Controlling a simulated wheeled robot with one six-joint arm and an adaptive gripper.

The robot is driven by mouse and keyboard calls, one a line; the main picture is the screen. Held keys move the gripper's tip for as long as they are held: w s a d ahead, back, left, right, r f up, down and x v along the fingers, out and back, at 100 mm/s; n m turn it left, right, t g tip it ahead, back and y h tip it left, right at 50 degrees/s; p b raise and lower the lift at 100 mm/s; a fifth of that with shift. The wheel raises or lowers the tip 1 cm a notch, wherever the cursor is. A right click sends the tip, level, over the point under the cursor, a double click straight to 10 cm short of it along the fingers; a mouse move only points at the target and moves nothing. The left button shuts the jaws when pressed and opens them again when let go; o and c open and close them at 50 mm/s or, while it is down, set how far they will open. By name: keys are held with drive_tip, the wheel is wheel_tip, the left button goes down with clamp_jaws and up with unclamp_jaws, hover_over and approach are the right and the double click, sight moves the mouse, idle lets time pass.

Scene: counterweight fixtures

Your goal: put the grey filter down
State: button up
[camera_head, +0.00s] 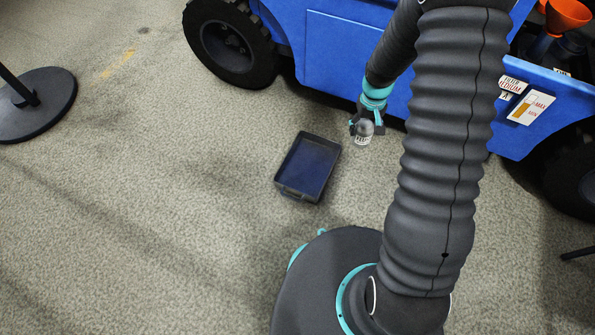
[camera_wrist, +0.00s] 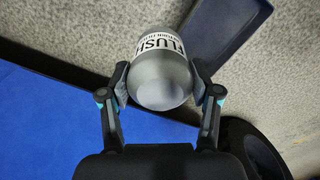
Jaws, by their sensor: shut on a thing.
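The grey filter (camera_wrist: 165,82) is a rounded grey canister with a white label whose large letters read "FLUSH". My gripper (camera_wrist: 163,83) is shut on it, with one finger on each side. In the head view my gripper (camera_head: 366,124) holds the grey filter (camera_head: 364,135) above the floor, close to the side of the blue vehicle. The filter is up and to the right of the dark tray in that view. Its exact height above the floor is hard to tell.
A dark, empty tray (camera_head: 284,188) lies on the speckled floor; its edge also shows in the wrist view (camera_wrist: 232,15). The blue vehicle (camera_head: 340,50) with black tyres stands behind. Orange funnels (camera_head: 568,14) are at upper right. A round black post base (camera_head: 40,105) stands far left.

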drive_tip(key=w+a+f+n+b, duration=0.2)
drive_tip(key=w+a+f+n, duration=0.15)
drive_tip(key=f+n, duration=0.3)
drive_tip(key=w+a+f+n+b, duration=0.2)
drive_tip(key=w+f+n, duration=0.25)
drive_tip(key=f, duration=0.25)
drive_tip(key=b, duration=0.1)
approach(308, 168)
drive_tip(key=shift+f+n+b, duration=0.35)
drive_tip(key=shift+f+n, duration=0.05)
drive_tip(key=shift+f, duration=0.85)
drive_tip(key=shift+f, duration=0.1)
drive_tip(key=shift+f, duration=0.15)
drive_tip(key=o, duration=1.5)
drive_tip(key=shift+o, duration=0.2)
wheel_tip(308, 168, up, 13)
drive_tip(key=p, duration=0.1)
drive_tip(key=shift+f+p, duration=0.2)
drive_tip(key=shift+p, duration=0.15)
